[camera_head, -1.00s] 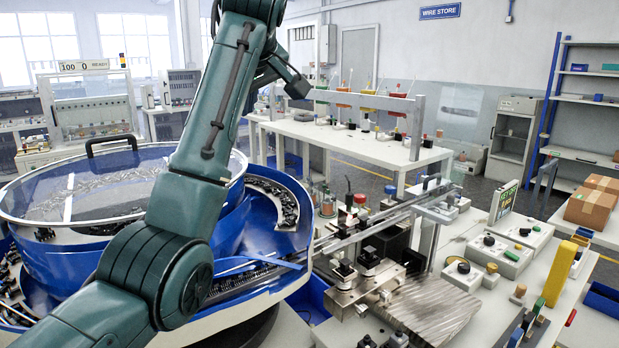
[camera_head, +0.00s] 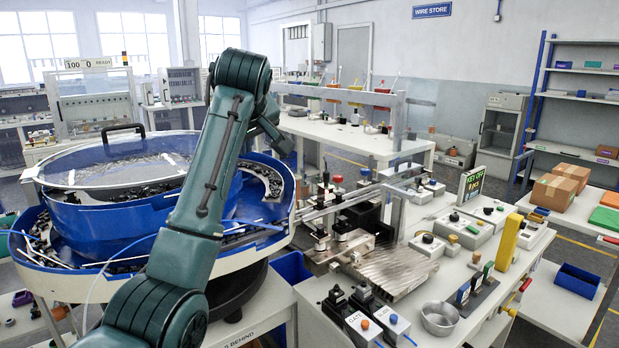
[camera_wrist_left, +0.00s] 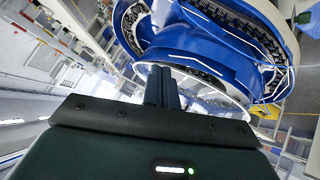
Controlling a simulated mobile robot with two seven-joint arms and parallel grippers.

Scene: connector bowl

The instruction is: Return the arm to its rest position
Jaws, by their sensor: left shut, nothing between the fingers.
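My left arm (camera_head: 205,200) rises from the bottom of the head view, bends at the top and folds down behind itself. It stands in front of the blue bowl feeder (camera_head: 110,215). The hand is mostly hidden behind the arm in the head view. In the left wrist view, my left gripper (camera_wrist_left: 161,70) has its dark fingers together with nothing between them. The blue feeder shows beyond the fingertips in that view (camera_wrist_left: 215,50), apart from them as far as I can tell. My right gripper is not in view.
A workbench with a metal fixture (camera_head: 390,272), a small metal bowl (camera_head: 439,318) and switch boxes (camera_head: 362,328) stands right of the arm. The feeder has a clear lid (camera_head: 115,165) with a black handle. A white table (camera_head: 350,138) stands behind.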

